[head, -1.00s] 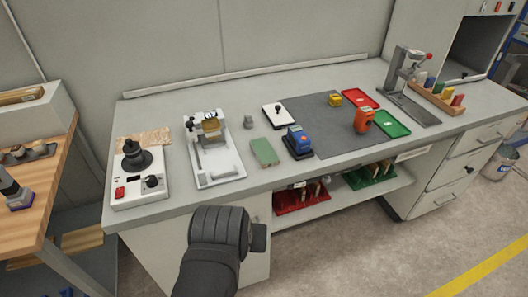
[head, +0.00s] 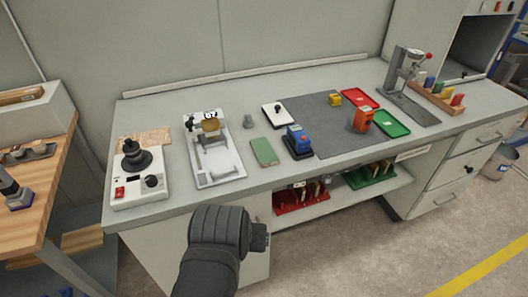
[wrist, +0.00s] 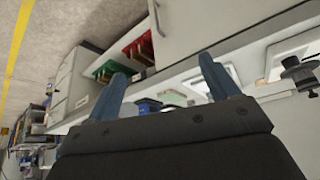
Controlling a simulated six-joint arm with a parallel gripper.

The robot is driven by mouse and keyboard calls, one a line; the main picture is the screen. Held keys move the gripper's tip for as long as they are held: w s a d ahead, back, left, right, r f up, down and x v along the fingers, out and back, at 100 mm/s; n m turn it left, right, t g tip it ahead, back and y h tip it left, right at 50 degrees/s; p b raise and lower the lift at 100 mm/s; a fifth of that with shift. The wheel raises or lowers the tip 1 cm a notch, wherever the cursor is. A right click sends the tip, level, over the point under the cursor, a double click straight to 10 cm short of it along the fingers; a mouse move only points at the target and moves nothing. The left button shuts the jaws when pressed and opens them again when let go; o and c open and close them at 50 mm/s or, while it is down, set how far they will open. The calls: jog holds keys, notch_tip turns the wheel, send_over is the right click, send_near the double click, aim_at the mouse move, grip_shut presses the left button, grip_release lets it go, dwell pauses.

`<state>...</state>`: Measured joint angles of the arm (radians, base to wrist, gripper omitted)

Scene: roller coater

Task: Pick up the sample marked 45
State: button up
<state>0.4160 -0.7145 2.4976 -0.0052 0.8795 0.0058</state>
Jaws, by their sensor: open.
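I cannot read a mark 45 on anything in either view. Upright plates stand in a red bin (head: 301,201) and a green bin (head: 371,176) on the shelf under the bench top, but their marks are too small to read. The wrist view also shows the red bin (wrist: 139,50) and the green bin (wrist: 106,71). In the wrist view my gripper (wrist: 163,70) is open and empty, its two blue fingers wide apart. In the head view my dark arm is in front of the bench and the fingers cannot be made out.
On the bench top (head: 260,185) stand a white device with a dark knob (head: 133,175), a white coater frame (head: 213,160), a green block (head: 264,152), a blue device (head: 298,141), an orange device (head: 362,119), red and green trays and a press stand (head: 405,70). Floor in front is clear.

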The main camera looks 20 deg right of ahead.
jog(key=w+d+r+m, duration=0.1)
jog(key=w+d+r, duration=0.5)
jog(key=w+r, duration=0.25)
jog(key=w+d+r, duration=0.5)
jog(key=w+r, duration=0.3)
jog(key=w, duration=0.2)
jog(key=n+g+y, duration=0.2)
jog(key=n+g, duration=0.3)
jog(key=n, duration=0.1)
send_over(264, 150)
notch_tip(264, 150, down, 20)
jog(key=shift+w+a+r, duration=0.1)
jog(key=shift+w+a, duration=0.05)
jog(key=shift+d+f, duration=0.2)
jog(key=shift+f, duration=2.6)
